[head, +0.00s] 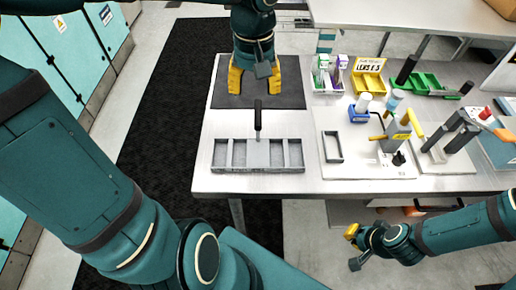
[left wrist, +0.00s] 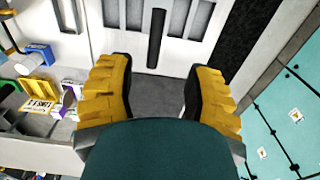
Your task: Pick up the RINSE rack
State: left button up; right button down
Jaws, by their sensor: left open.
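A grey tray (head: 286,156) with several compartments lies near the table's front edge. A dark upright handle (head: 258,117) rises from a flat grey piece at one middle compartment; the handle also shows at the top of the left wrist view (left wrist: 156,40). I cannot read a RINSE label on it. My left gripper (head: 269,90) is open and empty above the dark mat, beyond the handle; its yellow fingers are spread wide in the left wrist view (left wrist: 163,95). My right gripper (head: 353,248) is low in front of the table, far from the tray; its jaws are unclear.
The dark mat (head: 230,97) lies under my left gripper. To the right stand a yellow bin (head: 369,80), a green tray (head: 428,82), a small grey frame (head: 333,147) and a clamp-like tool (head: 460,130). The tabletop left of the tray is clear.

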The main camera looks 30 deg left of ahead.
aim_at(258, 112)
pick_arm(q)
notch_tip(258, 112, down, 5)
jog(key=shift+w+f+b, duration=0.1)
jog(key=shift+b, duration=0.25)
jog(key=shift+w+d+f+b, duration=0.1)
jog(key=shift+f+b, duration=0.1)
jog(key=shift+f, duration=0.7)
jog(key=shift+s+d+f+b, duration=0.1)
jog(key=shift+f+b, duration=0.15)
jog(key=shift+f, duration=0.6)
jog(key=shift+w+d+f+b, duration=0.1)
jog(key=shift+f+b, duration=0.1)
jog(key=shift+f, duration=0.7)
grip_shut()
